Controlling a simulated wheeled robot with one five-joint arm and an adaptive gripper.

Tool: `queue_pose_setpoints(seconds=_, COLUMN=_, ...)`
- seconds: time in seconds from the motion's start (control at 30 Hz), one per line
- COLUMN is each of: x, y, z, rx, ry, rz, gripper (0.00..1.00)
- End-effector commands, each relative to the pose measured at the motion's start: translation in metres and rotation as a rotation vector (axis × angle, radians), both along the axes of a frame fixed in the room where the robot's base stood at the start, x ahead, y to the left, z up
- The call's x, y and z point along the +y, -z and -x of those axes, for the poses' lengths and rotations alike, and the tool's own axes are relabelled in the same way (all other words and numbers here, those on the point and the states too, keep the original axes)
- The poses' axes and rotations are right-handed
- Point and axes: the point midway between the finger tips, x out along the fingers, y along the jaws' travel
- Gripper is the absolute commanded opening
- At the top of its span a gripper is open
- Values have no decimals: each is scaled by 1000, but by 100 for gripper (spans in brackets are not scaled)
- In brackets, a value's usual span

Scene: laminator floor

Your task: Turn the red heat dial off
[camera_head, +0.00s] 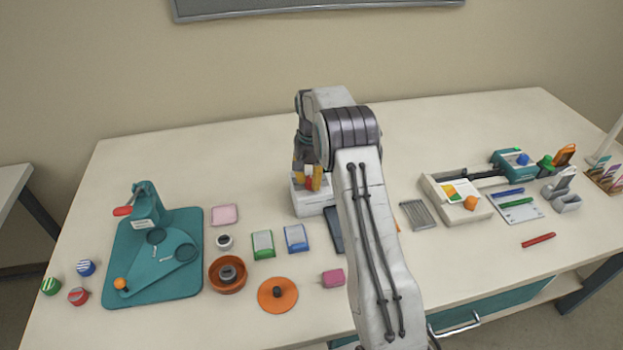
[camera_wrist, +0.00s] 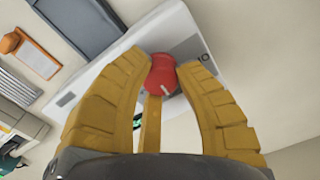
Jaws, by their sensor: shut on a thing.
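The red heat dial (camera_wrist: 161,76) sits on the white laminator (camera_wrist: 204,38) and bears a pale pointer line. In the head view the white laminator (camera_head: 312,204) stands near the middle of the table, partly hidden by my arm. The dial (camera_head: 310,183) shows there only as a small red patch between the yellow fingers (camera_head: 309,178). Lettering beside the dial is mostly hidden by a finger.
A dark flat panel (camera_head: 334,230) lies in front of the laminator. A teal press (camera_head: 150,250) on a mat, green and blue pads and an orange disc (camera_head: 277,294) are to the left. A wire rack (camera_head: 418,215), a paper trimmer and pens are to the right. The table behind is clear.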

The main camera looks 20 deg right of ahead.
Motion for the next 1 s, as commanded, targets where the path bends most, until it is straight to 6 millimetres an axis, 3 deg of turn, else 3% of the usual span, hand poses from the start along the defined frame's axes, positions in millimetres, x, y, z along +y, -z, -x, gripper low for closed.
queue_pose_setpoints(seconds=1.0, x=1, y=4, z=2, rx=8, ry=-923, rz=-5, gripper=0)
